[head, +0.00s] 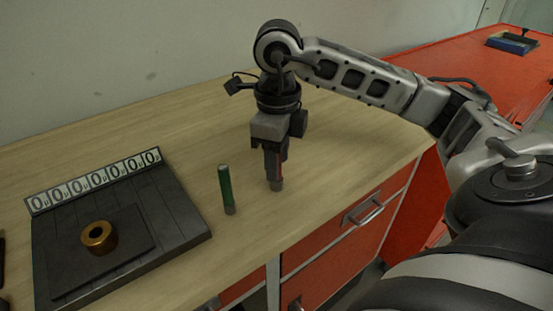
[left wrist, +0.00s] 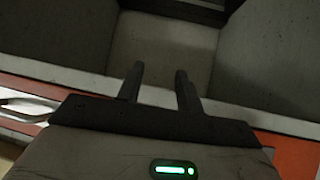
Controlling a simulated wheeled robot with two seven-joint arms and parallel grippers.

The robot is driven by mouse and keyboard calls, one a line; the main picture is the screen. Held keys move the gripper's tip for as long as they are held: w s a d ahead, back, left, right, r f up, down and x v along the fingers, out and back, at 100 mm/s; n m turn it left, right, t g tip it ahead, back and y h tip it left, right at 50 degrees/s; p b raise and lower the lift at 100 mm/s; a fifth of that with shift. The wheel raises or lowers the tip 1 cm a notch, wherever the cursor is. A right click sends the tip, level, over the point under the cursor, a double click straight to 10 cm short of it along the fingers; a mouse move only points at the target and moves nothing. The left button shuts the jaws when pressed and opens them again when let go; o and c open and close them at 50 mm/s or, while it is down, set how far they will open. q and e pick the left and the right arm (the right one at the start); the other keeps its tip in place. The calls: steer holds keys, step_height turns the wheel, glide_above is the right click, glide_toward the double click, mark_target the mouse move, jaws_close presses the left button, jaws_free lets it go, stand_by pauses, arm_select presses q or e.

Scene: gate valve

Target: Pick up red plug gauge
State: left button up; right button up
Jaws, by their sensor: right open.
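The red plug gauge (head: 279,170) stands upright on the wooden worktop in the head view. My right gripper (head: 276,157) points straight down over it, with its fingers around the upper part. Only a strip of red and the grey lower end of the gauge show; the fingers hide the rest. The jaws are open, and I cannot tell whether a finger touches the gauge. My left gripper (left wrist: 159,76) shows in the left wrist view with its two fingers apart and nothing between them.
A green plug gauge (head: 226,188) stands upright just left of my right gripper. A dark base plate (head: 180,215) with a brass ring (head: 99,237) and a row of number dials (head: 95,180) lies further left. Red drawers (head: 325,255) are below the worktop's front edge.

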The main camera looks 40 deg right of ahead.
steer(key=shift+c, duration=0.3)
jaws_close()
steer(key=shift+r, duration=0.1)
